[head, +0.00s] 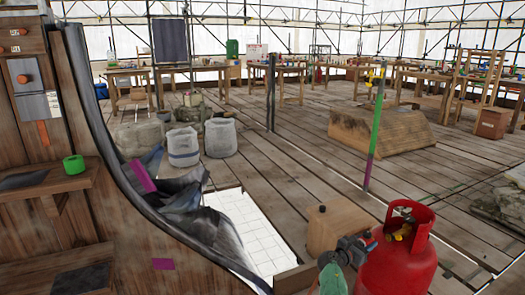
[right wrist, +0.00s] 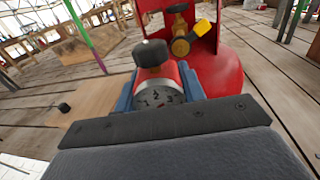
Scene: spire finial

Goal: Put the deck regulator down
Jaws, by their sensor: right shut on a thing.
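My right gripper (head: 352,246) is low in the head view, between a wooden box and a red gas cylinder. It is shut on the deck regulator (right wrist: 160,95), seen close up in the right wrist view with a red body, a round dial and a black knob on top. The gripper's blue fingers (right wrist: 158,90) flank the regulator on both sides. In the head view the regulator is small and partly hidden by the gripper. The red cylinder (head: 395,262), with a brass valve and yellow part, stands just right of the gripper. My left gripper is not in view.
The wooden box (head: 338,227) with a black knob on top stands left of the gripper. A white-tiled opening (head: 245,235) lies further left. A green and purple pole (head: 376,135) stands behind. The plank floor (head: 285,175) beyond the box is mostly clear.

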